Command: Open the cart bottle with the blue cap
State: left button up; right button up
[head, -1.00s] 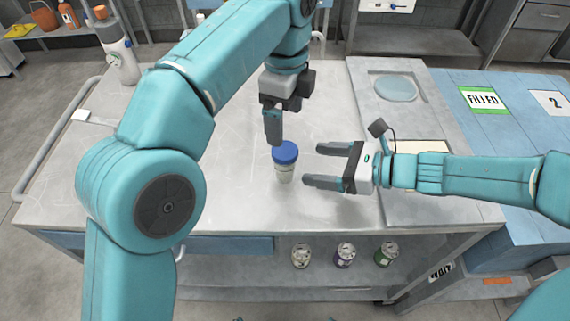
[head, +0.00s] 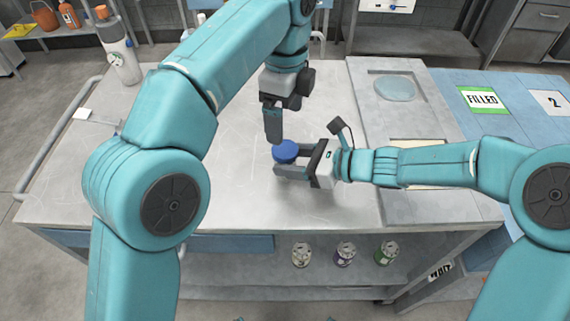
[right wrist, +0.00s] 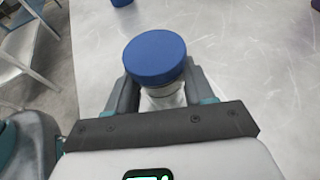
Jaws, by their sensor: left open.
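The bottle with the blue cap (head: 285,151) stands upright on the metal cart top (head: 230,195), its cap still on. My right gripper (head: 283,163) reaches in from the right with its fingers on both sides of the bottle, just below the cap. In the right wrist view the blue cap (right wrist: 155,57) sits above the fingers, and the pale bottle body (right wrist: 165,98) shows between them, closely flanked. My left gripper (head: 273,138) is open and empty, pointing down just above and behind the cap. Most of the bottle body is hidden in the head view.
Several small containers (head: 345,253) stand on the cart's lower shelf. A blue table with a FILLED label (head: 483,100) adjoins at right.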

aim_at(285, 149)
pick_arm(q)
jog(key=shift+n, duration=0.3)
pick_arm(e)
jog(key=shift+w, duration=0.1)
grip_shut()
pick_arm(q)
jog(key=n, duration=0.3)
jog(key=shift+r, duration=0.2)
jog(key=shift+f+n, duration=0.2)
jog(key=shift+n, duration=0.2)
notch_tip(285, 149, down, 8)
jog(key=shift+r, duration=0.25)
